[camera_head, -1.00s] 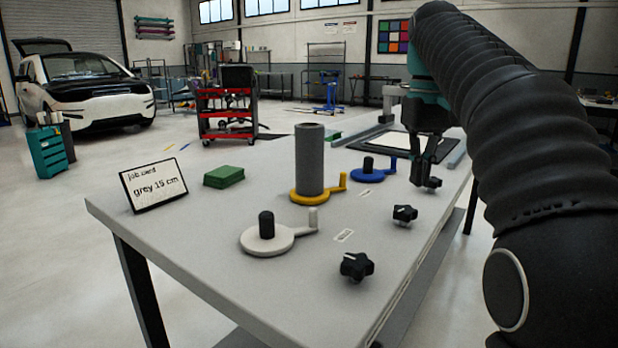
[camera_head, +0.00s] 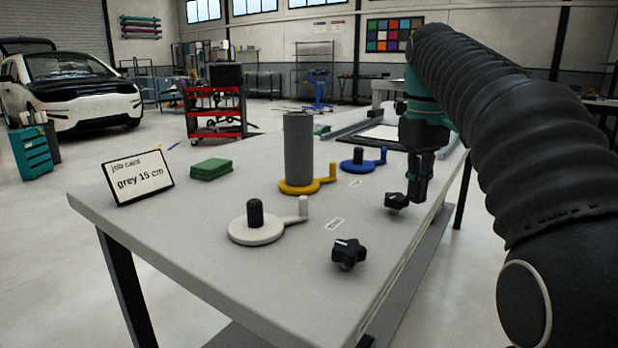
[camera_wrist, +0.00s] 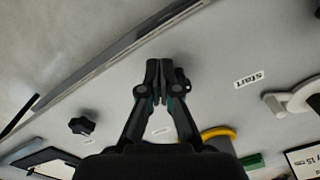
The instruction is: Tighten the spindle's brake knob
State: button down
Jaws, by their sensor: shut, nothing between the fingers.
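A grey roll (camera_head: 299,148) stands upright on the yellow spindle (camera_head: 297,187), which has a side handle. The middle black brake knob (camera_head: 395,202) is on the bench to its right; its edge shows behind a finger in the wrist view (camera_wrist: 185,85). My gripper (camera_head: 417,196) points down just right of this knob, shut and empty; in the wrist view its fingertips (camera_wrist: 160,66) are together. Whether it touches the knob I cannot tell. The near knob (camera_head: 348,253) lies in front. The far knob (camera_wrist: 82,125) shows in the wrist view, hidden in the head view.
A white spindle (camera_head: 256,230) and a blue spindle (camera_head: 359,163) stand empty on the bench. A job card (camera_head: 138,178) reads "grey 15 cm". A green block (camera_head: 211,169) sits beside it. The bench's right edge is near my gripper.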

jog(key=shift+f, duration=0.55)
jog(key=shift+a+r, duration=0.1)
jog(key=shift+r, duration=0.05)
jog(key=shift+s+a+p, duration=0.5)
jog(key=shift+a+p, duration=0.1)
jog(key=shift+p, duration=0.25)
jog(key=shift+s+a+p, duration=0.15)
jog(key=shift+a+p, duration=0.4)
jog(key=shift+a, duration=0.15)
dwell(0.6)
jog(key=shift+s, duration=0.35)
jog(key=shift+r, duration=2.9)
jog(key=shift+d, duration=0.1)
